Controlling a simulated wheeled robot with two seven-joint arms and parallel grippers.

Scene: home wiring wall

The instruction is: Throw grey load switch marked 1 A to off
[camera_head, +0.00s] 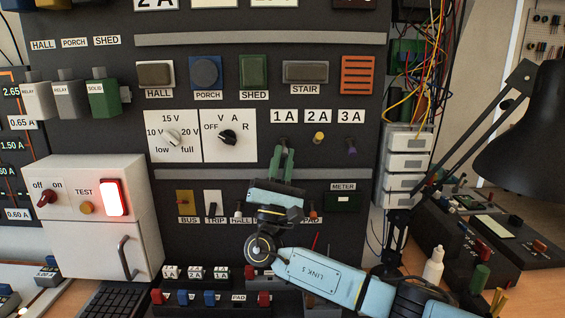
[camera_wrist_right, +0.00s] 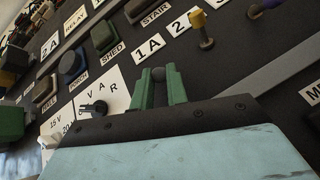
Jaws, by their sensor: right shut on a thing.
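The grey load switch (camera_wrist_right: 158,74) is below the 1 A label (camera_head: 284,116) on the dark wall panel. Its grey tip shows between my right gripper's green fingers in the right wrist view, and the rest of it is hidden. My right gripper (camera_head: 284,158) reaches up to it from below and is shut on it. It also shows in the right wrist view (camera_wrist_right: 163,88). Whether the lever is up or down cannot be told. My left gripper is not in view.
Beside it are the yellow 2 A switch (camera_head: 319,138) and the purple 3 A switch (camera_head: 353,146). A white dial plate (camera_head: 229,136) lies to the left. A white box (camera_head: 95,215) with a lit red rocker juts out at left. A black lamp (camera_head: 525,125) stands at right.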

